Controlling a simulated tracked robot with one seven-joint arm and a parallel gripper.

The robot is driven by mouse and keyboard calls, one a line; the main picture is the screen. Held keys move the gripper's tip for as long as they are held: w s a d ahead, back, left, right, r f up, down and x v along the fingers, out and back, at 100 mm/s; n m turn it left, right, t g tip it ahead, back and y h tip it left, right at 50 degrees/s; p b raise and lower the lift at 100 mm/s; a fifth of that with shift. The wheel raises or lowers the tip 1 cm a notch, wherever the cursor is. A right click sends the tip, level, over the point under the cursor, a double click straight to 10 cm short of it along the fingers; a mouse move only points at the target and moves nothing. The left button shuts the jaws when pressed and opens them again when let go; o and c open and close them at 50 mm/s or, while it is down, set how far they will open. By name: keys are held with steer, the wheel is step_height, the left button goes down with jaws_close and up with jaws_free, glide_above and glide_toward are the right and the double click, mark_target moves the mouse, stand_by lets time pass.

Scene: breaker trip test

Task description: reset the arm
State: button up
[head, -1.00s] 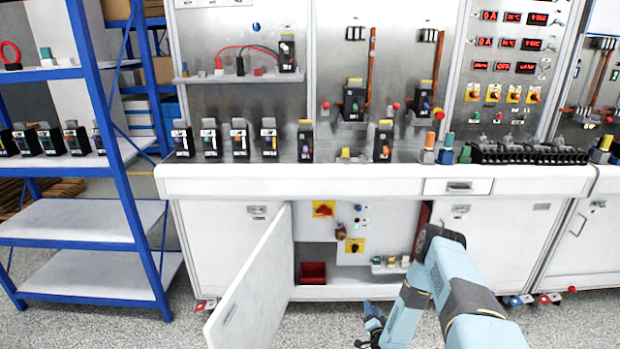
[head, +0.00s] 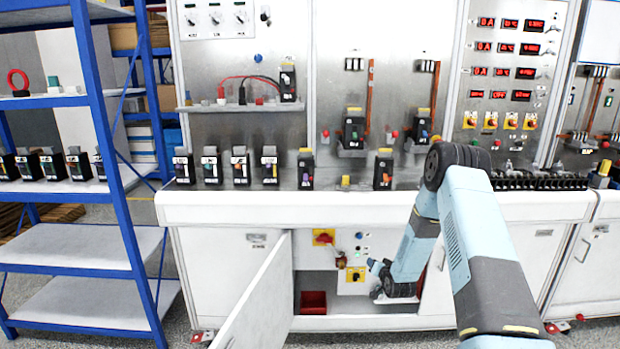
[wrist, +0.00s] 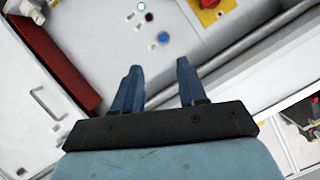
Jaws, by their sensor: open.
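My gripper (head: 372,264) is in front of the open lower cabinet of the test bench. In the wrist view my gripper (wrist: 160,84) is open and empty, its two blue fingers apart. Beyond the fingers is a white control panel with a blue button (wrist: 162,38), a small dark red button (wrist: 149,17) and a green-lit one (wrist: 141,7). The fingers do not appear to touch them. In the head view the panel also carries a red switch on a yellow plate (head: 323,237) and a black switch on a yellow plate (head: 355,275).
The cabinet door (head: 258,298) hangs open at the left. A red bin (head: 313,302) sits inside the cabinet. Several breakers stand on the white bench top (head: 340,208). A blue shelf rack (head: 115,170) stands left. A grey rail (wrist: 225,62) crosses close to the fingers.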

step_height(320, 180, up, 11)
steer(key=n+g, duration=0.1)
steer(key=s+r+n+g+h, duration=0.1)
steer(key=s+r+g, duration=0.1)
steer(key=s+r, duration=0.8)
steer(key=s+r+n+g+h, duration=0.1)
steer(key=s+r, duration=0.5)
steer(key=r, duration=0.8)
steer(key=s+r+g, duration=0.1)
steer(key=s+r, duration=0.2)
steer(key=s, duration=0.9)
steer(key=s+a+r+g, duration=0.1)
steer(key=s+r, duration=0.3)
steer(key=s, duration=0.8)
steer(key=s+a+r+n+g, duration=0.1)
steer(key=s+r+g, duration=0.1)
steer(key=s, duration=1.1)
steer(key=shift+r, duration=0.85)
